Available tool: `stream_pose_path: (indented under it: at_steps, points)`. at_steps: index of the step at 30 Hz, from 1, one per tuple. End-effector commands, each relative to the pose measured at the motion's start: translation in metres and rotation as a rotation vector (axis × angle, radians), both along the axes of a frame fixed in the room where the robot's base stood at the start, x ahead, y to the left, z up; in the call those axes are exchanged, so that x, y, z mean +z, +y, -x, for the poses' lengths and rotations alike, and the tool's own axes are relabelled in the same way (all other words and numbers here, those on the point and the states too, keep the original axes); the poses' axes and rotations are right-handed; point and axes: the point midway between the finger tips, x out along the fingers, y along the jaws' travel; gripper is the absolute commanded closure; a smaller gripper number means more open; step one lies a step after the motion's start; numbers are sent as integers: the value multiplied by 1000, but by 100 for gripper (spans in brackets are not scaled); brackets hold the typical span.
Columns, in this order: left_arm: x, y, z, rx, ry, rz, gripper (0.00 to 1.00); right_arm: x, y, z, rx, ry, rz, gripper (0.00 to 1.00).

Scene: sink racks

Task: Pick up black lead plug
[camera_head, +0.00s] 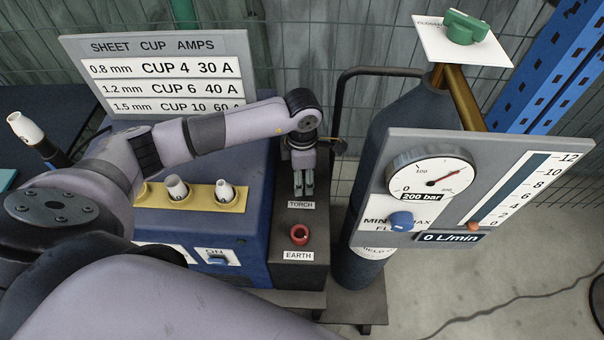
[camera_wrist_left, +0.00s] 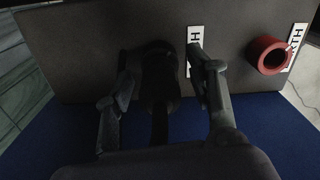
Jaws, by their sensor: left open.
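My left gripper (camera_head: 303,184) hangs over the dark panel of the welding unit, just above the TORCH label. In the left wrist view the black lead plug (camera_wrist_left: 158,78) is a dark, rounded shape against the panel. It lies between the two spread fingers of my left gripper (camera_wrist_left: 160,62), nearer the left finger. I cannot tell whether either finger touches it. In the head view the plug cannot be made out behind the gripper. My right gripper is not in view.
A red ring socket (camera_head: 299,234) sits above the EARTH label, and also shows in the left wrist view (camera_wrist_left: 268,55). White cups (camera_head: 176,188) stand in a yellow holder left of the panel. A gas cylinder (camera_head: 361,262) with a gauge board (camera_head: 440,215) stands close on the right.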

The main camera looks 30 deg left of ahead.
Motion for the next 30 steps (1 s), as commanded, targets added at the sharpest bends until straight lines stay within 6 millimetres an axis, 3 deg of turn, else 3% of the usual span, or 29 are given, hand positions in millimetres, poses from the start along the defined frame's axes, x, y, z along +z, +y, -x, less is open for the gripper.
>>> stream_pose_path:
  at_steps: [9,30]
  points:
    - [-6,0,0,1,-1,-1,50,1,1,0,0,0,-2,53]
    - [-6,0,0,1,-1,-1,97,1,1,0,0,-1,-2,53]
